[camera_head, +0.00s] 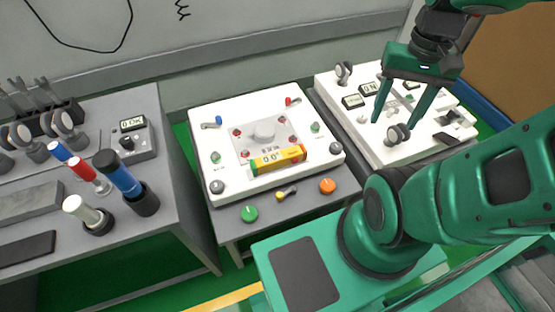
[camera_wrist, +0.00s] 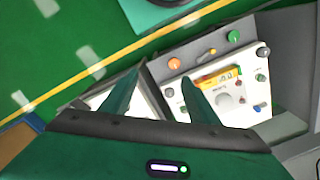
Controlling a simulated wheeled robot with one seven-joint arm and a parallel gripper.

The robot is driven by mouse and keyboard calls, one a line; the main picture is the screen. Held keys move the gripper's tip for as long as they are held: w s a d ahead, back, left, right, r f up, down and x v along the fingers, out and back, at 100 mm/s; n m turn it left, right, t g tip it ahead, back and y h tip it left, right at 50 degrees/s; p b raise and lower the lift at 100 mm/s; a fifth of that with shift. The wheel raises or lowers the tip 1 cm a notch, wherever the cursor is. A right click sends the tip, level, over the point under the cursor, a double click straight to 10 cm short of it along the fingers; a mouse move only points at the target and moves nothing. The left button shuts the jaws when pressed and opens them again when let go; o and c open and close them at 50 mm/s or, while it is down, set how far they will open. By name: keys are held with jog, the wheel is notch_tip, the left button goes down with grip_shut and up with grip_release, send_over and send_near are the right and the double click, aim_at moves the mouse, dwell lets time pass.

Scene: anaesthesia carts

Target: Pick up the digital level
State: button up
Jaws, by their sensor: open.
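My gripper (camera_head: 402,118) is open and empty, fingers pointing down, above the right cart's white panel and to the right of the level. In the wrist view my gripper (camera_wrist: 155,95) shows its two green fingers spread apart.
The left cart (camera_head: 150,175) holds several upright cylinders and a small meter box. The right cart (camera_head: 375,150) carries displays and knobs below my gripper. The middle panel has several coloured knobs and levers around the level. A wall stands behind the carts.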

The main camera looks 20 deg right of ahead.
jog(key=w+f+m+g+y, duration=0.1)
jog(key=w+f+m, duration=0.1)
jog(key=w+f, duration=0.4)
jog(key=m+t+y, duration=0.1)
jog(key=m+y, duration=0.8)
jog(key=y, duration=0.2)
send_near(281, 155)
jog(key=shift+s+a+f, duration=0.15)
jog(key=shift+s, duration=0.1)
jog(key=x, duration=1)
jog(key=shift+w+a+f, duration=0.2)
jog(key=shift+w+a, duration=0.1)
jog(key=shift+a, duration=0.05)
jog(key=shift+c, duration=0.3)
jog(key=c, duration=1.3)
jog(key=shift+o, duration=0.2)
jog(key=shift+r, duration=0.1)
